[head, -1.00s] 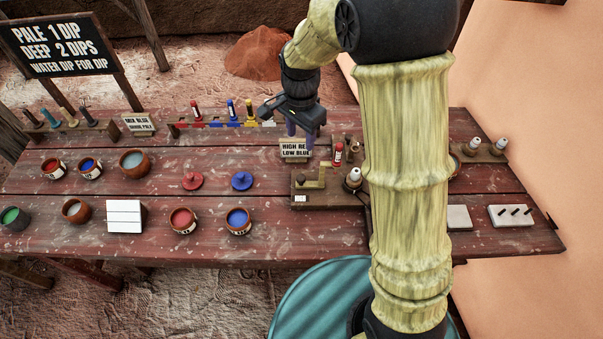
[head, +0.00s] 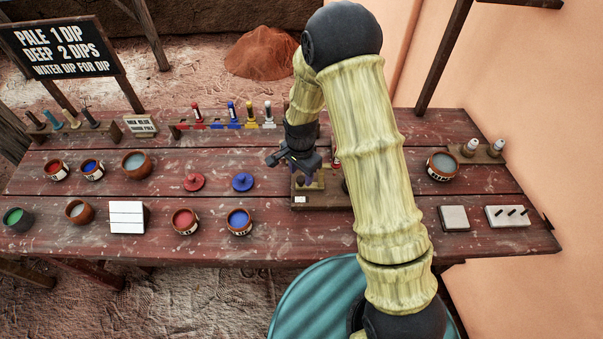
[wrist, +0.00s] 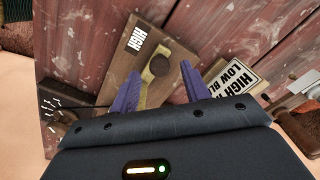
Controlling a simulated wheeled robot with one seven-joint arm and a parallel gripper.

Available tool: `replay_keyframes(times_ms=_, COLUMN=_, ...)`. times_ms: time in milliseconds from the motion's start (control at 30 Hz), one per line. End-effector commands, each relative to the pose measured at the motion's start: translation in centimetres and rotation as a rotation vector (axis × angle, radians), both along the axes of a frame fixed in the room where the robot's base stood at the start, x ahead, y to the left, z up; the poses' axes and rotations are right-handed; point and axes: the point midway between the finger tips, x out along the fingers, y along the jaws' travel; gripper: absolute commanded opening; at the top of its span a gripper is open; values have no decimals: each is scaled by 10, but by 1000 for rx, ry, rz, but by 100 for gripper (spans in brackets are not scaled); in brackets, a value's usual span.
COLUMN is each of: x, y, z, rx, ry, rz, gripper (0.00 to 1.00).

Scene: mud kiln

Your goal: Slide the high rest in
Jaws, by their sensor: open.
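The high rest appears to be the olive-yellow sliding piece with a dark round knob (wrist: 159,66) on a brown wooden base (wrist: 183,50) in the wrist view. A white label reading HIGH (wrist: 137,39) is at one end of that base. In the head view the base (head: 325,200) stands at the table's middle, partly hidden by my arm, with the yellowish piece (head: 309,184) on it. My gripper (head: 300,170) is above this piece. In the wrist view its purple fingers (wrist: 177,85) are open, apart and empty, with the knob beyond their tips; contact is not visible.
A HIGH RED LOW BLUE sign (wrist: 236,78) stands beside the base. A red lid (head: 194,182) and a blue lid (head: 242,181) lie to the left. A rack of stamps (head: 230,124) is behind.

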Motion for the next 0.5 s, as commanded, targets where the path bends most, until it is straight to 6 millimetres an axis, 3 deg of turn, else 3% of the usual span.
replay_keyframes(times_ms=200, x=0, y=0, z=-15, rx=0, ry=0, rz=-2, gripper=46)
replay_keyframes(times_ms=467, x=0, y=0, z=-16, rx=1, ry=-1, rz=-1, gripper=46)
replay_keyframes(times_ms=500, x=0, y=0, z=-16, rx=1, ry=-1, rz=-1, gripper=38)
